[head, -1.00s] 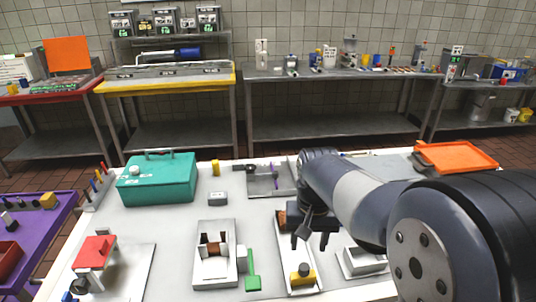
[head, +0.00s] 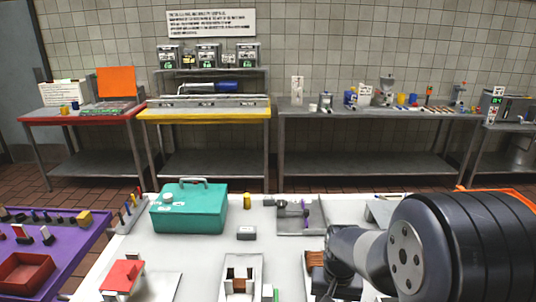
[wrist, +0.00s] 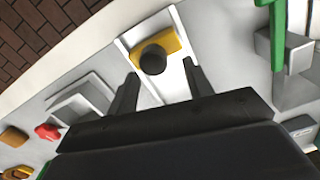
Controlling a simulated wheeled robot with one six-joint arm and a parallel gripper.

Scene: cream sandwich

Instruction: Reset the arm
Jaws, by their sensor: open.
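My gripper shows in the wrist view (wrist: 160,88) with its two dark fingers apart and nothing between them. It is above the white table (head: 195,255). Beyond the fingers, in the wrist view, a yellow block with a black knob (wrist: 153,58) sits on a white tray. In the head view my arm comes in from the right, and the fingertips are out of sight at the bottom edge.
A teal box (head: 188,212) stands at the table's back left. A red-topped stand (head: 122,274) and a white holder with a brown piece (head: 241,284) are at the front. A purple table (head: 62,248) is at the left. A grey tray (head: 300,216) lies at the back.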

